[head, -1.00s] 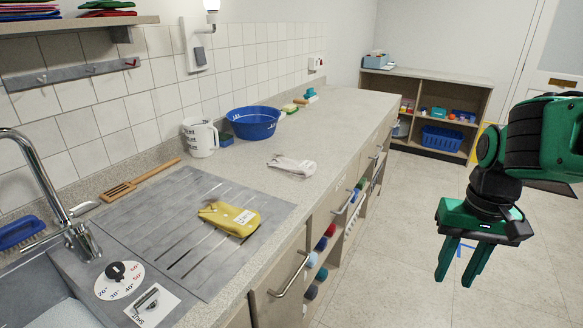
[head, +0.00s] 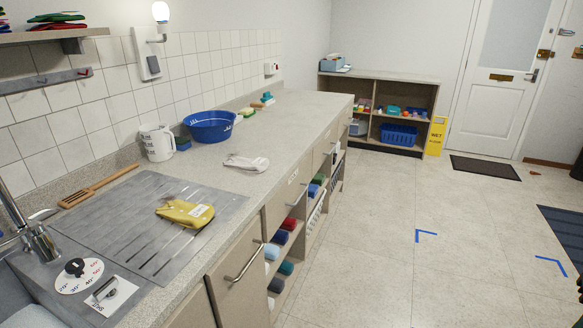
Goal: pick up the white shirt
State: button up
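A small white folded or crumpled cloth (head: 247,163), which looks like the white shirt, lies on the counter (head: 290,125) beyond the grey drainboard. It lies flat, with nothing on top of it. My gripper is not in view; only dark slivers of what may be my arm show at the right edge. Nothing is seen touching the white cloth.
A yellow cloth with a label (head: 185,212) lies on the drainboard (head: 120,215). A white jug (head: 157,143) and blue basin (head: 210,127) stand behind the white cloth. Rolled cloths fill shelves below.

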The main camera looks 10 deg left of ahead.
aim_at(259, 165)
jog(key=z, duration=0.5)
jog(key=k, duration=0.65)
jog(key=z, duration=0.5)
jog(key=i, duration=0.85)
jog(key=u, duration=0.45)
jog(key=i, duration=1.2)
jog(key=u, duration=1.25)
jog(key=i, duration=1.1)
jog(key=u, duration=0.7)
